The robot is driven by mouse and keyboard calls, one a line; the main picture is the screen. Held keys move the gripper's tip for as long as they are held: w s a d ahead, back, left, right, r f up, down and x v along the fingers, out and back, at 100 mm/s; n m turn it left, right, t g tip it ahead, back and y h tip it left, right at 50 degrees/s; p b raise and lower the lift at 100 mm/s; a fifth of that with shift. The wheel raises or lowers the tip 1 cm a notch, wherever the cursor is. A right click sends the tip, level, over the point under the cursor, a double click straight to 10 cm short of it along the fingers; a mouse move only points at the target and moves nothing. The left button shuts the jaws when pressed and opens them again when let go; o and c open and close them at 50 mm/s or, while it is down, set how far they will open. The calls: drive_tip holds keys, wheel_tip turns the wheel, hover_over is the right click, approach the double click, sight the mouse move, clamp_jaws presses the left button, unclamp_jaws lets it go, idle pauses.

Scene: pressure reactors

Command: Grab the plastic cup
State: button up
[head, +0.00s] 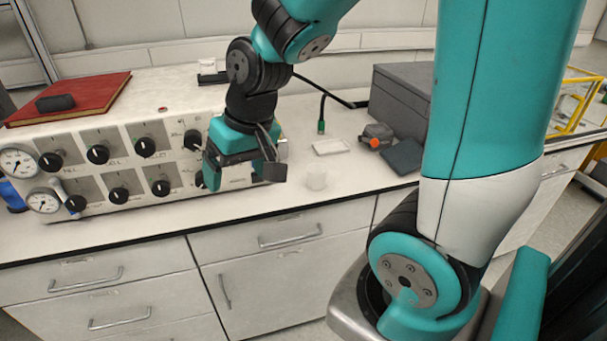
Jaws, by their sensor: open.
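A small, pale, translucent plastic cup (316,178) stands on the white counter, near the middle of the head view. My gripper (243,181) is to the left of the cup and above the counter, in front of the control panel's right end. It is open, with nothing seen between its fingers. A gap shows between the gripper and the cup. The cup is fully in view.
A white control unit (128,122) with knobs and gauges stands on the left, with a red book (70,98) on top. A white tray (331,147), a dark cloth-like item (402,157) and a grey box (400,92) lie behind and right of the cup. The counter in front is clear.

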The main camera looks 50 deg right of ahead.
drive_tip(key=w+d+f+m+h+p, duration=0.1)
drive_tip(key=w+d+m+h, duration=0.15)
drive_tip(key=d, duration=0.55)
drive_tip(key=w+d+f+m+h+p, duration=0.1)
drive_tip(key=d+m, duration=0.3)
drive_tip(key=d, duration=0.3)
drive_tip(key=m+h+p, duration=0.2)
drive_tip(key=m+p, duration=0.1)
hover_over(317, 170)
drive_tip(key=s+a, duration=0.4)
wheel_tip(317, 170, down, 11)
drive_tip(key=shift+w+a+p+x, duration=0.15)
drive_tip(key=shift+p+x, duration=0.45)
drive_tip(key=shift+x, duration=1.1)
drive_tip(key=shift+w+a+p+x, duration=0.15)
drive_tip(key=shift+p+x, duration=0.45)
drive_tip(key=shift+x, duration=1.1)
drive_tip(key=shift+d, duration=0.1)
drive_tip(key=c, duration=1)
